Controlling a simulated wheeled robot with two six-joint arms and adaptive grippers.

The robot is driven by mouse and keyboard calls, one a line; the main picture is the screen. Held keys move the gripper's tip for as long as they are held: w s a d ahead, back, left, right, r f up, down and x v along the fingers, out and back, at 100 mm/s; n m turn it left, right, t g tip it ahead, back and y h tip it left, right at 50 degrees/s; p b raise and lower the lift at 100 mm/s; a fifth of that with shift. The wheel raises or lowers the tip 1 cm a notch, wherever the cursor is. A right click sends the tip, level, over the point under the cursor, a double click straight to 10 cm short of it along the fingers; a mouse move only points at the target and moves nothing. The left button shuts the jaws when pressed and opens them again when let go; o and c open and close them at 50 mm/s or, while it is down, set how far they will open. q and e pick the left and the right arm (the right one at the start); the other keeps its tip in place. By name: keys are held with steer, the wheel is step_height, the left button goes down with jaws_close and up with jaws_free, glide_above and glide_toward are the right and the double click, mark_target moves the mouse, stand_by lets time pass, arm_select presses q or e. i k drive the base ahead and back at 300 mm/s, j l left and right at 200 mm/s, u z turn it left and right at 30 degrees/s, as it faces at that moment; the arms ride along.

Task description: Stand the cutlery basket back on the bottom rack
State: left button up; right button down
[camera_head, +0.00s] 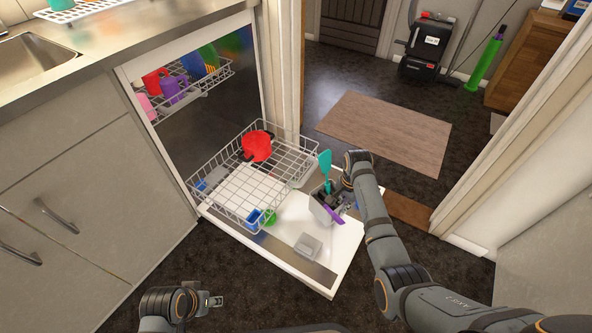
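The cutlery basket (319,211) is a grey holder at the right side of the lowered dishwasher door, beside the bottom rack. A teal spatula (325,163) sticks up from it and a purple utensil (331,213) leans out at the front. The bottom rack (250,178) is a white wire rack, pulled out over the door. My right gripper (340,196) is at the basket's right side; its fingers are partly hidden among the basket and utensils, so its grip is unclear. My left gripper (216,301) is low at the front, away from everything, its finger gap too small to judge.
A red pot (257,146) sits at the rack's back, a blue item (254,217) and a green item (269,218) at its front corner. The door (328,240) is bare near its front apart from the dispenser. The upper rack (205,83) holds several colourful cups and plates.

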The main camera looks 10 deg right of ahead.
mark_target(272, 190)
steer(key=i+j, duration=0.15)
steer(key=j, duration=0.2)
steer(key=i+j, duration=0.15)
steer(key=j, duration=0.15)
steer(key=i+j+z, duration=0.1)
steer(key=j, duration=0.25)
steer(key=i+j, duration=0.2)
steer(key=j, duration=0.15)
